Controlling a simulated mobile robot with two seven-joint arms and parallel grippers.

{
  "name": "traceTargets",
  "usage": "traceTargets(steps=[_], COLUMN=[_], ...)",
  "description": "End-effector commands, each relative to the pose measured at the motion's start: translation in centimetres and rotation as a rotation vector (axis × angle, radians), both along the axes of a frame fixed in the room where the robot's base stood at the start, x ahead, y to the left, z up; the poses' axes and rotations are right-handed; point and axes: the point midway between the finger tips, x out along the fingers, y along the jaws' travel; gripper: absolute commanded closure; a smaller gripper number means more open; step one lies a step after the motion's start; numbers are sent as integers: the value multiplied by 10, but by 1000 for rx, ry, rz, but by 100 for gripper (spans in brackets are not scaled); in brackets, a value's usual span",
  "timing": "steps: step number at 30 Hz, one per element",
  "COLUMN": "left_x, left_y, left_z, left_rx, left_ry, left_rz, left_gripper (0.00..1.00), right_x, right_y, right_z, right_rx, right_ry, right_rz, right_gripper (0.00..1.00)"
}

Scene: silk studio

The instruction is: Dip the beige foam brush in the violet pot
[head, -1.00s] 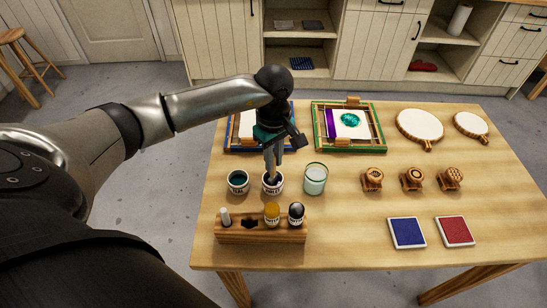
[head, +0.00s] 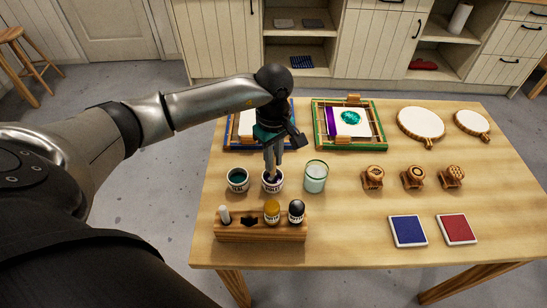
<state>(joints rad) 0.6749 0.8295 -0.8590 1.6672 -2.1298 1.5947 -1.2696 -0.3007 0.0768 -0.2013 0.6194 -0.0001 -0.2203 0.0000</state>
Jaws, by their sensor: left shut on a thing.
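The violet pot (head: 272,188) is a small white-labelled pot in the middle of a row on the table, with dark paint inside. My left gripper (head: 272,166) points straight down over it, with its fingertips at the pot's mouth. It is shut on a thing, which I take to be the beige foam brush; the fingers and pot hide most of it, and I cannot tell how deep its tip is. My right gripper is not in view.
A teal pot (head: 238,187) stands close left and a glass jar (head: 315,183) close right. A wooden rack (head: 260,234) in front holds upright items and has an empty slot. Frames (head: 377,138) lie behind. Stamps (head: 412,178) and ink pads (head: 408,231) are on the right.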

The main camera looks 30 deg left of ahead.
Motion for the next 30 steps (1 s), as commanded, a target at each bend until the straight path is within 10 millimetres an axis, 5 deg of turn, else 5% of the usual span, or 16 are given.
traceTargets(steps=[17, 30], left_x=[0, 0], left_y=[0, 0], left_z=[2, 50], left_rx=[0, 1], left_ry=[0, 0], left_rz=[0, 1], left_gripper=[100, 100], right_x=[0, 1], right_y=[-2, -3], right_z=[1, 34], right_rx=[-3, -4], right_ry=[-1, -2], right_rz=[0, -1], right_gripper=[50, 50])
